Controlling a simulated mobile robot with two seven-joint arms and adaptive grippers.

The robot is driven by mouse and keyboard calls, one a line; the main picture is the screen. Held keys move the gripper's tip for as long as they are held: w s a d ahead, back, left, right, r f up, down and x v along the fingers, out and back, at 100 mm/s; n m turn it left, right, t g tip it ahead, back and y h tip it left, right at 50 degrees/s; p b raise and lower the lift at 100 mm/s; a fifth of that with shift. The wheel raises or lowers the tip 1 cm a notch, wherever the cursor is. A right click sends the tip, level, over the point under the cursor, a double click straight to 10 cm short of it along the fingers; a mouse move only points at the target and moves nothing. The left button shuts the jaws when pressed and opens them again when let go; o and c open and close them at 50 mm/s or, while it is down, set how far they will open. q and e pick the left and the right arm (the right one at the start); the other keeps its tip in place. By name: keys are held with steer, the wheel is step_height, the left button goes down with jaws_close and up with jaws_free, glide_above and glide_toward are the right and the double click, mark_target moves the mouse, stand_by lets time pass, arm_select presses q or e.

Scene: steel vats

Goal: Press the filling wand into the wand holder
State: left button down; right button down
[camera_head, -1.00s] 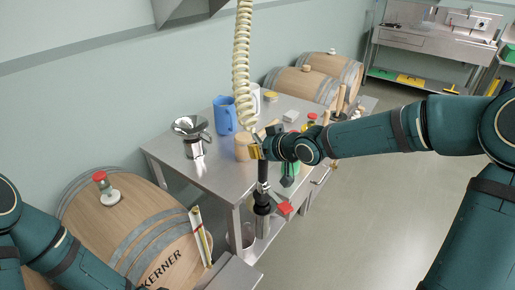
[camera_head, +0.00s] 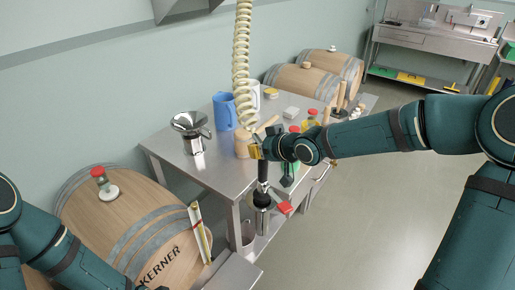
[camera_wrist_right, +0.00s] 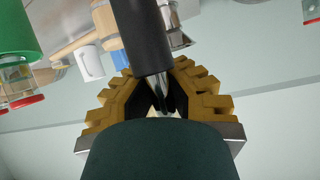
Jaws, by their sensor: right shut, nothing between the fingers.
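The filling wand (camera_head: 263,172) stands roughly upright below my right gripper, with a dark grip and a shiny metal section. In the right wrist view its black cylinder (camera_wrist_right: 146,38) passes in front of the fingers. My right gripper (camera_head: 257,152) is at the top of the wand; its yellow fingers (camera_wrist_right: 163,100) are shut with nothing held. The wand's lower end meets a dark ring on a steel cylinder, apparently the wand holder (camera_head: 262,221), at the table's front. I cannot tell how deep it sits. My left gripper is out of view, only its arm showing at lower left.
A cream coiled hose (camera_head: 242,60) hangs from above to my right gripper. The steel table (camera_head: 215,170) bears a funnel vessel (camera_head: 191,130), a blue jug (camera_head: 224,112) and small items. A barrel (camera_head: 120,225) lies at left. Floor at right is clear.

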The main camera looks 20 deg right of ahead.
steer(key=shift+f, duration=0.35)
steer(key=c, duration=1.1)
jaws_free()
steer(key=shift+o, duration=0.2)
steer(key=shift+s+d, duration=0.1)
steer(key=shift+v, duration=1.2)
steer(key=v, duration=0.9)
steer(key=shift+r, duration=0.2)
steer(key=shift+s, duration=0.1)
